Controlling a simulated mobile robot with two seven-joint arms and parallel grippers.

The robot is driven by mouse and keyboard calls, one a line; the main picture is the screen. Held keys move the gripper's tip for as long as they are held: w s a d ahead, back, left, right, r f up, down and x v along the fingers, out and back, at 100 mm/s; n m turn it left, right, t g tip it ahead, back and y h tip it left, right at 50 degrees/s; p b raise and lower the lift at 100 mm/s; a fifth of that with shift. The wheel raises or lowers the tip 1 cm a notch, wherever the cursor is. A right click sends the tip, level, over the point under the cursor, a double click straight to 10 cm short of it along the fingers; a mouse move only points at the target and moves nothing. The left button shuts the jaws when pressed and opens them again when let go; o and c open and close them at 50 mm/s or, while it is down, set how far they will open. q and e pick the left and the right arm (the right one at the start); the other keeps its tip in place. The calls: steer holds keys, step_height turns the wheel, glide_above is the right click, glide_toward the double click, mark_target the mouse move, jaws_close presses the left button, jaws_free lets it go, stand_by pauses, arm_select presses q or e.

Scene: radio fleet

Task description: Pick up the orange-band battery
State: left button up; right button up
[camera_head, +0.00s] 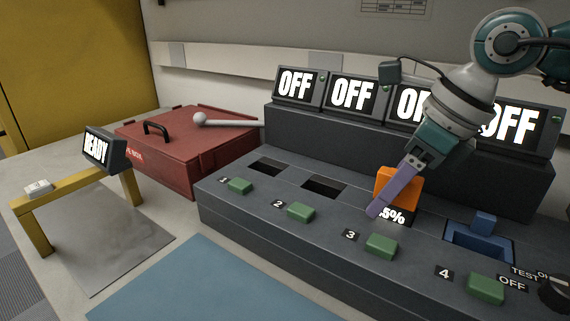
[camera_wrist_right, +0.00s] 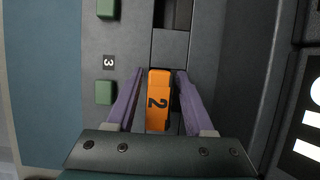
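The orange-band battery (camera_head: 401,184) stands up from the dark charger console near the number 3 label. A small display ending in "5%" (camera_head: 393,216) shows at its lower front. In the right wrist view the purple fingers of the gripper (camera_wrist_right: 158,84) are on either side of the block, apart, with narrow gaps visible. The gripper looks open around it. My left gripper is not in view.
The console (camera_head: 233,205) has two empty slots, green buttons, a blue holder (camera_head: 480,243) at slot 4 and screens reading OFF. A red case (camera_head: 185,155) and a yellow stand (camera_head: 72,190) with a READY screen are at left. A blue mat (camera_head: 205,285) lies clear in front.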

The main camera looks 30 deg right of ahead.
jaws_close()
steer(key=shift+r, duration=0.1)
stand_by(0.5)
